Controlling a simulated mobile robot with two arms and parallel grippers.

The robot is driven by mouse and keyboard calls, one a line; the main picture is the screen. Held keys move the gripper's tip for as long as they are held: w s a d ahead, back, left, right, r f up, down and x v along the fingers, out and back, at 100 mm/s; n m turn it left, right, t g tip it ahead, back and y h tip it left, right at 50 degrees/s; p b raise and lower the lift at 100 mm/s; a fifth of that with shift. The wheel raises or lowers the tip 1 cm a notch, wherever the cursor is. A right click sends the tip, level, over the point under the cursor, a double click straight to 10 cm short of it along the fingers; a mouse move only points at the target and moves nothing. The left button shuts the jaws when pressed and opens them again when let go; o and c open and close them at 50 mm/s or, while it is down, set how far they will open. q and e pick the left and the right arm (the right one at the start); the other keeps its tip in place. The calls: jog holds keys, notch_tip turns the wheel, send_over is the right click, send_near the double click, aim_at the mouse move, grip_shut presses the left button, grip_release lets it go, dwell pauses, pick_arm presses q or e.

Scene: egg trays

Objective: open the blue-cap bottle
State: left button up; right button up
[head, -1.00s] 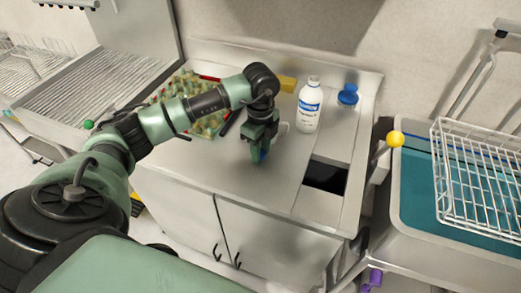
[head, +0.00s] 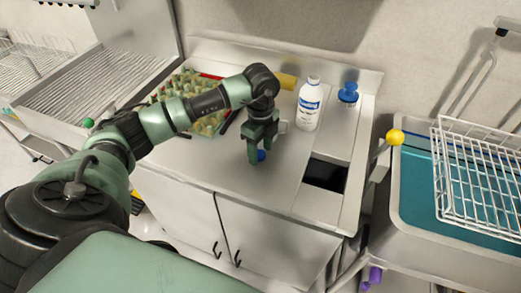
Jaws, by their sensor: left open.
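The white bottle with a blue label (head: 309,104) stands upright on the counter, right of my left gripper and apart from it. Its top looks white, with no blue cap on it. A small blue cap (head: 261,156) is at the counter surface, between and just below the fingers of my left gripper (head: 262,154). That gripper points down and is open, its fingers spread. Whether a finger touches the cap I cannot tell. My right gripper is not in view.
A tray of eggs (head: 206,126) lies behind my left arm. A yellow block (head: 287,81) and a blue item (head: 348,93) stand near the counter's back. A dark opening (head: 325,175) is at the right. A wire basket (head: 485,185) sits over a teal-lined basin. The front counter is clear.

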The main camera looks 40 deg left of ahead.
aim_at(261, 154)
pick_arm(q)
notch_tip(261, 154, up, 12)
jog(key=b, duration=0.2)
jog(key=shift+f+b, duration=0.15)
jog(key=shift+b, duration=0.15)
